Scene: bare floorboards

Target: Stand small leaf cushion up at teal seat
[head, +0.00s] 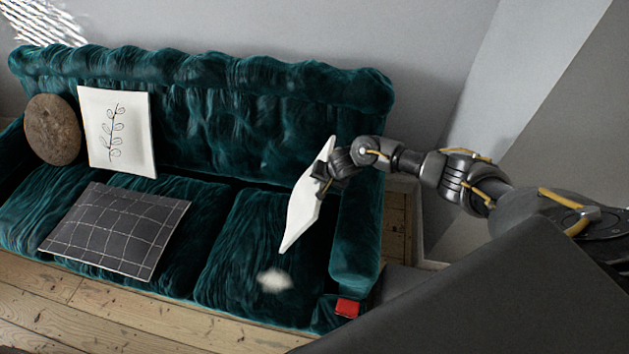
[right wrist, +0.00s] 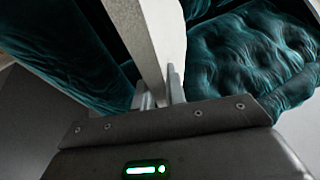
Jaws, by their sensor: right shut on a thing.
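A white cushion (head: 306,205), seen nearly edge-on, is held by my right gripper (head: 326,178) above the right-hand seat of the teal sofa (head: 245,240). It stands on edge and leans; its printed face cannot be made out, so I take it as the small leaf cushion. In the right wrist view, the fingers (right wrist: 163,90) are shut on the edge of this white cushion (right wrist: 158,35). Whether its lower corner touches the seat cannot be told. Another white cushion with a leaf drawing (head: 117,130) stands against the backrest at the left. My left gripper is out of view.
A round brown cushion (head: 52,129) leans at the sofa's left end. A dark grid-pattern cushion (head: 118,230) lies flat on the seat. The sofa's right armrest (head: 357,230) is close to the held cushion. A small red thing (head: 347,308) is at the armrest's front. The middle backrest is clear.

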